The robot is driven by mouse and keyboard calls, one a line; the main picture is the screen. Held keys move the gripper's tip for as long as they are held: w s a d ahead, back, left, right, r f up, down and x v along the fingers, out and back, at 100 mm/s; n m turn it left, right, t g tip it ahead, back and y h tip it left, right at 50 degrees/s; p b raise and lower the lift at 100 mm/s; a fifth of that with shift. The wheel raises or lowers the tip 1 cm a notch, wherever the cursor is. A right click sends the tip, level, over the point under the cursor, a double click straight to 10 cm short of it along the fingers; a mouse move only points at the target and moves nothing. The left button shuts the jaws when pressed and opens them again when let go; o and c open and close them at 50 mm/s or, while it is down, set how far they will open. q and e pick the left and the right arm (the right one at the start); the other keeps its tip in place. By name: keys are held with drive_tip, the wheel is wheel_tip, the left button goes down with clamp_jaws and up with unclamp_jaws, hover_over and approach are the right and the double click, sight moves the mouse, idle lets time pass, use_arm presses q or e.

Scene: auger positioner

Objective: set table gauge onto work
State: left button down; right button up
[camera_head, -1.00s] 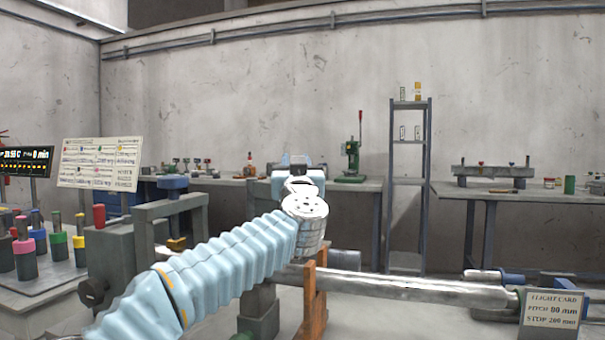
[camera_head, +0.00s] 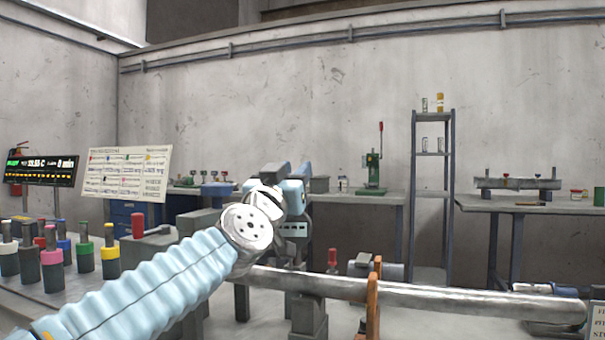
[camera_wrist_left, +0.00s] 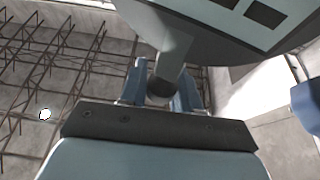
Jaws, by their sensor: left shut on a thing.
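The work is a long grey metal shaft (camera_head: 430,297) lying level across the front, with an orange rest (camera_head: 373,302) around or against it. My left gripper (camera_head: 293,232) is above and behind the left part of the shaft, partly hidden by my wrist. In the left wrist view its blue fingers (camera_wrist_left: 161,85) are shut on a dark round stem. The stem joins a wide rounded body (camera_wrist_left: 235,35) with dark rectangles on a pale face, apparently the table gauge. In the head view I cannot clearly separate the gauge from the hand. My right gripper is not in view.
Several colour-banded posts (camera_head: 83,252) stand on the left bench beneath a lit display (camera_head: 42,169) and a chart board (camera_head: 127,172). A red-handled tool (camera_head: 332,260) is behind the shaft. A narrow shelf rack (camera_head: 433,195) and back benches stand along the wall.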

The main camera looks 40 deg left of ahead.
use_arm(q)
drive_tip(key=shift+s+a+r+b, duration=0.15)
drive_tip(key=shift+s+a, duration=0.15)
drive_tip(key=shift+a, duration=0.2)
drive_tip(key=shift+s+a+f+b, duration=0.1)
drive_tip(key=shift+s+a, duration=0.15)
drive_tip(key=shift+a, duration=0.2)
drive_tip(key=shift+s+a+r+b, duration=0.15)
drive_tip(key=shift+s+a, duration=0.15)
drive_tip(key=shift+a, duration=0.2)
drive_tip(key=shift+s+a, duration=0.1)
drive_tip(key=c, duration=0.9)
unclamp_jaws()
drive_tip(key=shift+f, duration=0.1)
drive_tip(key=shift+s+f, duration=0.1)
drive_tip(key=shift+f, duration=0.05)
drive_tip(key=b+v, duration=0.3)
drive_tip(key=v, duration=1)
drive_tip(key=shift+s+f, duration=0.1)
drive_tip(key=shift+s, duration=0.1)
